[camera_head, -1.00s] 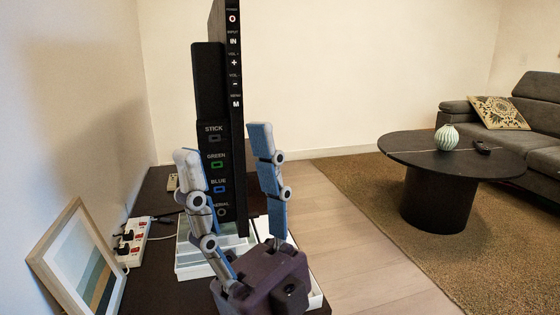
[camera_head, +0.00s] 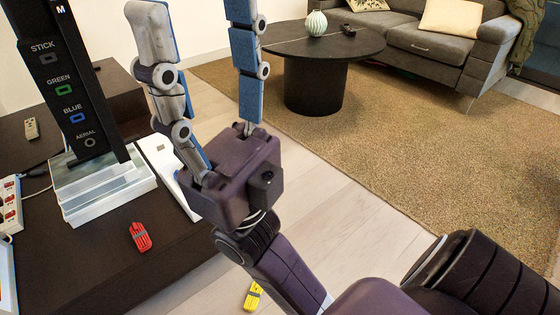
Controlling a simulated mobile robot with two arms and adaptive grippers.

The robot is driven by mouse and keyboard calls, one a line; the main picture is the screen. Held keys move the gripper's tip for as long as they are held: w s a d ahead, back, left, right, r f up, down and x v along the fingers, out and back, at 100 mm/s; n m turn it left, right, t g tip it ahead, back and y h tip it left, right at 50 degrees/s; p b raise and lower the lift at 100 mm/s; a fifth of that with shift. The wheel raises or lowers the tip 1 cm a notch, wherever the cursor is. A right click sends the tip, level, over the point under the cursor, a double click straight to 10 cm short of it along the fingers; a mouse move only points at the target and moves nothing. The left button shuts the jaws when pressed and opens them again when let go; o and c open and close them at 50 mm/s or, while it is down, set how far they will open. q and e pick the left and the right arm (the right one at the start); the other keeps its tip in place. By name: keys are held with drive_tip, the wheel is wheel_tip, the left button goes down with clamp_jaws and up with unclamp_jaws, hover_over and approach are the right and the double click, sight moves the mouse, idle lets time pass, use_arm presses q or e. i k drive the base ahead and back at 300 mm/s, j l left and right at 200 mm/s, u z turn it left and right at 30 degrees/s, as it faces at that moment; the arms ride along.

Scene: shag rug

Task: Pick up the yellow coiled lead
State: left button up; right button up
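The yellow coiled lead (camera_head: 253,296) lies on the pale wood floor at the bottom of the head view, just left of my forearm. It looks like a small bundle with a grey band; my arm may hide part of its right side. My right gripper (camera_head: 196,14) is raised, fingers pointing up and spread apart, with nothing between them. It is well above the lead in the picture and apart from it. My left gripper is not in view.
A dark cabinet (camera_head: 60,270) at left bears a red bundle (camera_head: 140,237), a black screen (camera_head: 78,100) on white boxes (camera_head: 100,190), a remote (camera_head: 31,128) and a power strip (camera_head: 10,205). A round black table (camera_head: 315,85) stands on the brown rug (camera_head: 400,140).

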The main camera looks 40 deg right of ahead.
sight(254, 295)
drive_tip(key=z, duration=0.95)
drive_tip(key=i+l+u, duration=0.1)
drive_tip(key=l+u, duration=0.15)
drive_tip(key=u, duration=0.2)
drive_tip(key=l+u, duration=0.2)
drive_tip(key=u, duration=0.2)
